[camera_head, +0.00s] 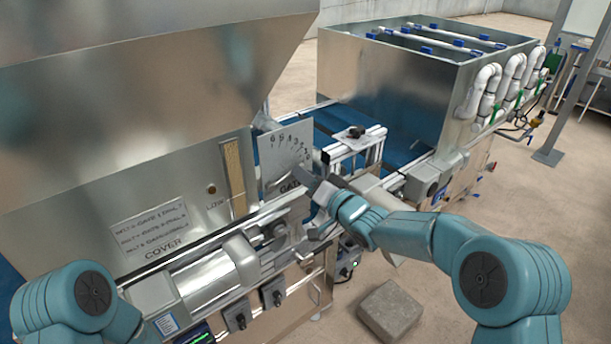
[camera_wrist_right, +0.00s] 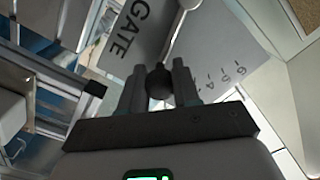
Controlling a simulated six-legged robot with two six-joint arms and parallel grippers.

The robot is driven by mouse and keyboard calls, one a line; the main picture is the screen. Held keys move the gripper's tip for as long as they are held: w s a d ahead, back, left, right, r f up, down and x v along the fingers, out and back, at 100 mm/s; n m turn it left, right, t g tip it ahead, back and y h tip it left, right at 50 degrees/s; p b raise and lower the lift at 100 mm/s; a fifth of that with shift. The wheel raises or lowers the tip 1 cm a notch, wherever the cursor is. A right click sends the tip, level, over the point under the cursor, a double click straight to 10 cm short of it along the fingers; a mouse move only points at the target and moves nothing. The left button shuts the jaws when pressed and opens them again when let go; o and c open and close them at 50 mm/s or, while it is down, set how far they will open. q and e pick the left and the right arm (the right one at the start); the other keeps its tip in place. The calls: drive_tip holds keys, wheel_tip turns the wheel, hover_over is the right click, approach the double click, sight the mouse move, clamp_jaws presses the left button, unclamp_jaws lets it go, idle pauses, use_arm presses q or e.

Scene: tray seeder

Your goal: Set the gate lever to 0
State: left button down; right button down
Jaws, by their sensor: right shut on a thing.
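The gate plate (camera_head: 270,158) is a grey metal sheet with an arc of numbers and the word GATE. It also shows in the right wrist view (camera_wrist_right: 225,40). My right gripper (camera_head: 314,184) is at the plate's lower right, by the low end of the scale. In the right wrist view, its fingers (camera_wrist_right: 159,88) are closed around the dark round knob (camera_wrist_right: 158,77) of the gate lever. The lever runs between the word GATE and the numbers. The exact number it points to is hidden. My left arm shows at lower left, but its gripper is out of view.
A large metal hopper (camera_head: 150,95) with a COVER label stands left of the plate. A metal bin (camera_head: 400,85) with white pipes stands behind. An aluminium frame (camera_head: 355,145) is close beyond my right gripper. A grey block (camera_head: 390,310) lies on the floor.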

drive_tip(key=shift+d+f, duration=0.1)
drive_tip(key=shift+f, duration=0.05)
drive_tip(key=c, duration=1.1)
unclamp_jaws()
drive_tip(key=o, duration=0.3)
drive_tip(key=shift+d, duration=0.1)
drive_tip(key=b+v, duration=0.4)
drive_tip(key=v, duration=1.2)
drive_tip(key=shift+s, duration=0.2)
